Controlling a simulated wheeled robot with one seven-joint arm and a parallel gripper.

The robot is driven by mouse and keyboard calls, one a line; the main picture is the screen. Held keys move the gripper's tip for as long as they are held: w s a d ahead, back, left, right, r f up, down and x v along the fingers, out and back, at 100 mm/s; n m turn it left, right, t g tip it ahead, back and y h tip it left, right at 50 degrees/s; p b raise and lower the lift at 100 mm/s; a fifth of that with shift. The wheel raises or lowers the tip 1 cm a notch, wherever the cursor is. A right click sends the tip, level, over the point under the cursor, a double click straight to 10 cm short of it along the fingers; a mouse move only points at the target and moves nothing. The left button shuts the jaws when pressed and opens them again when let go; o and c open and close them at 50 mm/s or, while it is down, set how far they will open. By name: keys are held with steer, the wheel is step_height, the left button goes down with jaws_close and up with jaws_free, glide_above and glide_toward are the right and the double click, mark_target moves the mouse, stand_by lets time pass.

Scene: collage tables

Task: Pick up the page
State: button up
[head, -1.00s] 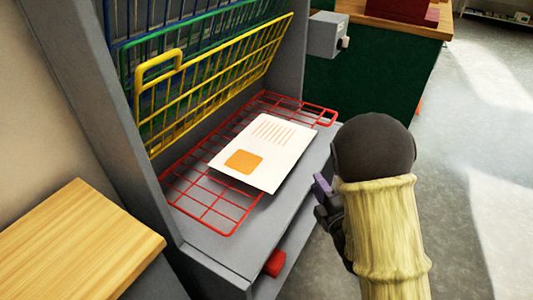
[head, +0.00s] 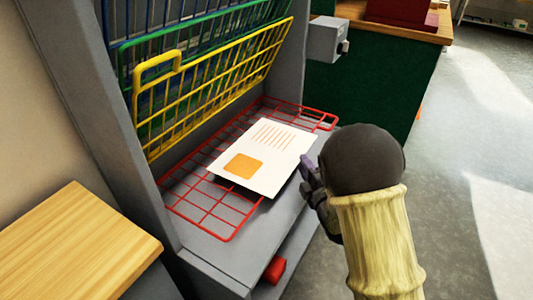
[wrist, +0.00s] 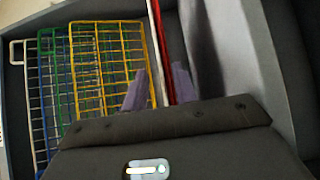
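The page (head: 283,155) is white with an orange square and thin orange lines. It lies on the lowered red wire rack (head: 212,212) in the head view. My gripper (head: 308,170) is just off the page's right edge, its fingers partly hidden behind my wrist. In the wrist view my gripper (wrist: 160,70) is open, with two purple fingers apart. The page shows nearly edge-on as a thin white strip (wrist: 156,45) beside the red rack edge (wrist: 168,50), in line with the gap between the fingers. I cannot tell whether the page is between them.
Raised yellow (head: 215,85), green and blue wire racks stand above the red one in a grey frame. A red knob (head: 274,270) sits low at the front. A wooden table (head: 75,245) is at left, a green counter (head: 365,85) behind. Open floor (head: 485,170) lies at right.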

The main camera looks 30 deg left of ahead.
steer(key=shift+x, duration=1.15)
steer(key=shift+w+d, duration=0.1)
jaws_close()
steer(key=shift+r, duration=0.1)
